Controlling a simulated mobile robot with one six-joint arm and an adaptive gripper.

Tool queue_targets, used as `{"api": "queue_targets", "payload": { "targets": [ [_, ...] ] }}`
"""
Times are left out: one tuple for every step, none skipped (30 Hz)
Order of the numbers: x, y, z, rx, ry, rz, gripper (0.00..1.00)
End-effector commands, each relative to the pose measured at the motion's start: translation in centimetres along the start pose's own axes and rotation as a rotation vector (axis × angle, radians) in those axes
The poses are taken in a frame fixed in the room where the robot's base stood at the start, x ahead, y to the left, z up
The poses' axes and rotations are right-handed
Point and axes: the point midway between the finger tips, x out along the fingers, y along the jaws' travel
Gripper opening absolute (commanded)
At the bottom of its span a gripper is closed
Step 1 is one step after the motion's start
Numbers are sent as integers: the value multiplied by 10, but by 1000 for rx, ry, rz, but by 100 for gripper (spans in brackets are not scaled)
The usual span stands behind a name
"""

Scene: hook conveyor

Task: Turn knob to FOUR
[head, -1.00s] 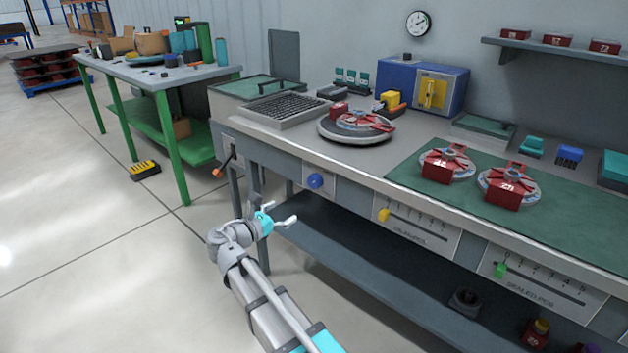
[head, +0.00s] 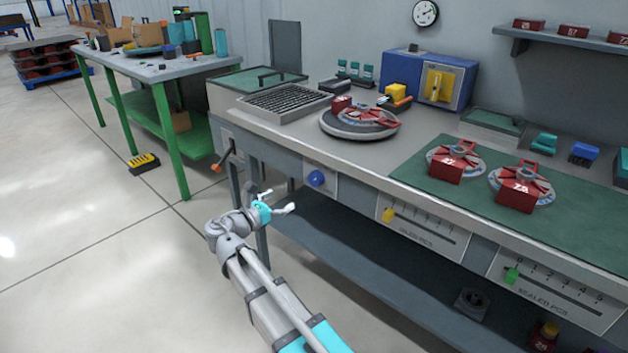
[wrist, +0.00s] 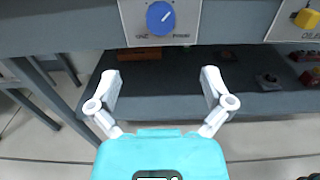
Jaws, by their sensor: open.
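A round blue knob (head: 316,179) sits on a white panel on the front of the workbench. In the wrist view the blue knob (wrist: 160,18) is at the top centre, with a white pointer line slanting up and right. Small lettering under it is too blurred to read. No figure four is legible around it. My gripper (head: 280,201) is open and empty, in front of the bench and below and left of the knob. In the wrist view its spread fingers (wrist: 160,76) are below the knob and apart from it.
Beside the knob are a yellow slider (head: 389,214) and a green slider (head: 512,274) on numbered panels. A dark lower shelf (head: 340,240) runs beneath the bench. A crank with an orange handle (head: 216,168) sticks out at the left.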

Motion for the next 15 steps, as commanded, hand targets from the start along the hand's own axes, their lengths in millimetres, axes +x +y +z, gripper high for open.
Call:
{"api": "queue_targets", "payload": {
  "targets": [
    [4, 0, 0, 0, 0, -1, 100],
    [6, 0, 0, 0, 0, -1, 100],
    [10, 0, 0, 0, 0, -1, 100],
    [12, 0, 0, 0, 0, -1, 100],
    [16, 0, 0, 0, 0, -2, 100],
    [21, 0, 0, 0, 0, -3, 100],
    [24, 0, 0, 0, 0, -3, 100],
    [28, 0, 0, 0, 0, -2, 100],
    [34, 0, 0, 0, 0, -2, 100],
    [38, 0, 0, 0, 0, -3, 100],
    [42, 0, 0, 0, 0, -4, 100],
    [48, 0, 0, 0, 0, -3, 100],
    [52, 0, 0, 0, 0, -3, 100],
    [57, 0, 0, 0, 0, -3, 100],
    [63, 0, 0, 0, 0, -4, 100]
  ]
}}
